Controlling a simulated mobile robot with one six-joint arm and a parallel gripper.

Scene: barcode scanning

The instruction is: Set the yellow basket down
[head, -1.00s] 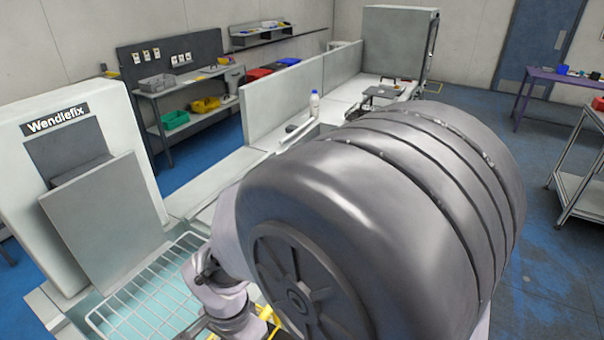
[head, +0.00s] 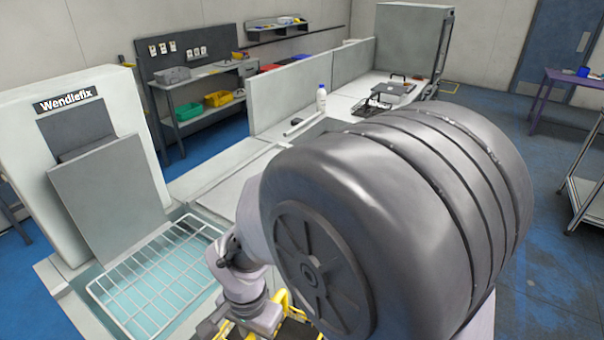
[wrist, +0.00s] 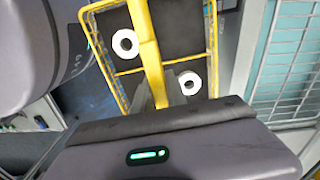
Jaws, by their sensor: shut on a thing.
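The yellow basket (wrist: 97,60) is a wire basket with a dark bottom and a handle across its middle. Two white rolls (wrist: 125,43) lie in it, one on each side of the handle. My gripper (wrist: 158,92) is shut on the yellow handle. In the head view only a part of the yellow basket (head: 287,326) shows at the bottom edge, below my wrist; my arm hides much of it. I cannot tell what is under the basket.
A white wire rack (head: 150,280) over a light blue basin lies to the left of the basket. A grey panel leans at the white Wendlefix machine (head: 110,140). A pale counter (head: 215,185) runs back to a white bottle (head: 321,100).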

